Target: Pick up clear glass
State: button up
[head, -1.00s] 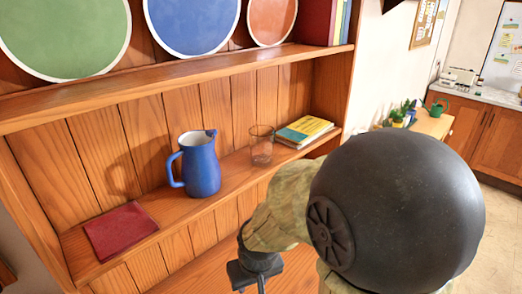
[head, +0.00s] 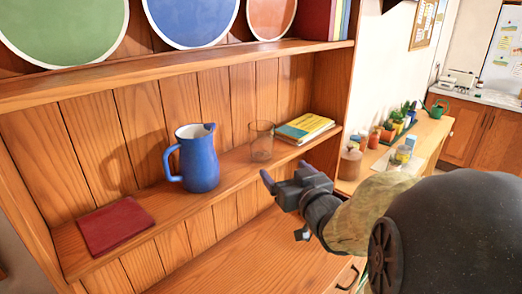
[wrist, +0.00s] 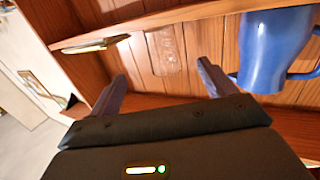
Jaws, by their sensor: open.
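The clear glass (head: 261,141) stands upright on the middle shelf, between the blue jug and the books. In the wrist view the glass (wrist: 164,52) shows faintly, beyond and between my two fingers. My gripper (head: 290,178) is open and empty. In the head view it is in front of the shelf, below and slightly right of the glass, apart from it. In the wrist view my gripper (wrist: 162,85) has its fingers spread wide.
The blue jug (head: 198,160) stands left of the glass, and stacked books (head: 303,128) lie close on its right. A red book or cloth (head: 115,225) lies at the shelf's left end. The upper shelf (head: 170,75) runs above. A side table (head: 425,135) holds plants and jars.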

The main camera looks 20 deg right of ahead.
jog(key=shift+s+r+t, duration=0.15)
jog(key=shift+r+t, duration=0.15)
jog(key=shift+r, duration=0.2)
jog(key=p, duration=0.7)
send_near(266, 147)
jog(key=w, duration=0.2)
jog(key=w+p, duration=0.1)
jog(key=p, duration=0.2)
jog(key=w+p, duration=0.2)
jog(key=p, duration=0.1)
jog(key=shift+d+r, duration=0.1)
jog(key=shift+r, duration=0.2)
jog(key=w+p, duration=0.2)
jog(key=w, duration=0.2)
jog(key=shift+f, duration=0.1)
jog(key=shift+w+f, duration=0.1)
jog(key=shift+w, duration=0.25)
